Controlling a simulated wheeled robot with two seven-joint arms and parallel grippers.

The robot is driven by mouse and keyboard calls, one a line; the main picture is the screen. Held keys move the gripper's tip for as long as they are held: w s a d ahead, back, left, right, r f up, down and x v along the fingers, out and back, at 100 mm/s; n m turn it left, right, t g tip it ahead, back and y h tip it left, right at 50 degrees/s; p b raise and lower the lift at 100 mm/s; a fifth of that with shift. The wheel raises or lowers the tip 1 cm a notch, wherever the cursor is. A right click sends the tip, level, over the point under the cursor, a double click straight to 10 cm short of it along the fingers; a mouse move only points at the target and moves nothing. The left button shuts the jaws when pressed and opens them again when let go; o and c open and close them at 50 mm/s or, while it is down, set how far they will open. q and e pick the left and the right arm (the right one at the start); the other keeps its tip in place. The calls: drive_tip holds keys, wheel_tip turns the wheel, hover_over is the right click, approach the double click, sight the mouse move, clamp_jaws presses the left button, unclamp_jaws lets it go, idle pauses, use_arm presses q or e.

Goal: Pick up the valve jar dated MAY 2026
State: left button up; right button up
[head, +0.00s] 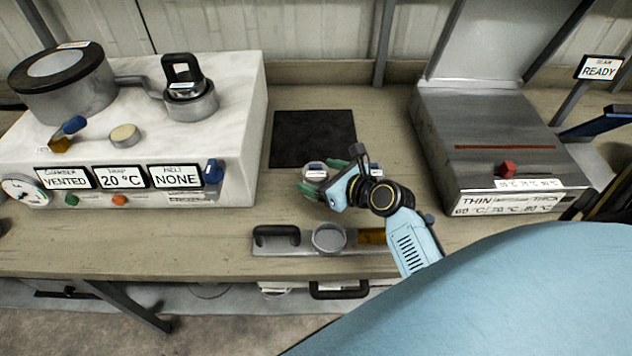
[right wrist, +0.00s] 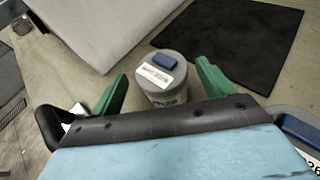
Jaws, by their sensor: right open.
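A grey jar (right wrist: 166,72) with a blue block and a white label on its lid stands upright on the bench in the right wrist view. Its label is too small to read. It shows in the head view as a pale lid (head: 315,171). My right gripper (head: 323,180) is open, and its green fingers (right wrist: 162,70) lie on either side of this jar, with gaps visible. A second jar (right wrist: 300,133) with a blue top is cut off at the lower right of the wrist view; its label shows "26". In the head view it is mostly behind my wrist (head: 377,170). My left gripper is out of view.
A black mat (head: 313,138) lies behind the jars. A white marble-look unit (head: 232,110) with a pot and displays stands left, and a metal sealer (head: 500,140) stands right. A metal tray (head: 290,250) with a handle and round cup lies in front.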

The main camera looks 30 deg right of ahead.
sight(313, 171)
drive_tip(key=x, duration=0.3)
drive_tip(key=shift+w+d, duration=0.1)
drive_tip(key=shift+w, duration=0.05)
drive_tip(key=shift+c, duration=0.4)
drive_tip(key=c, duration=1)
drive_tip(key=shift+c, duration=0.2)
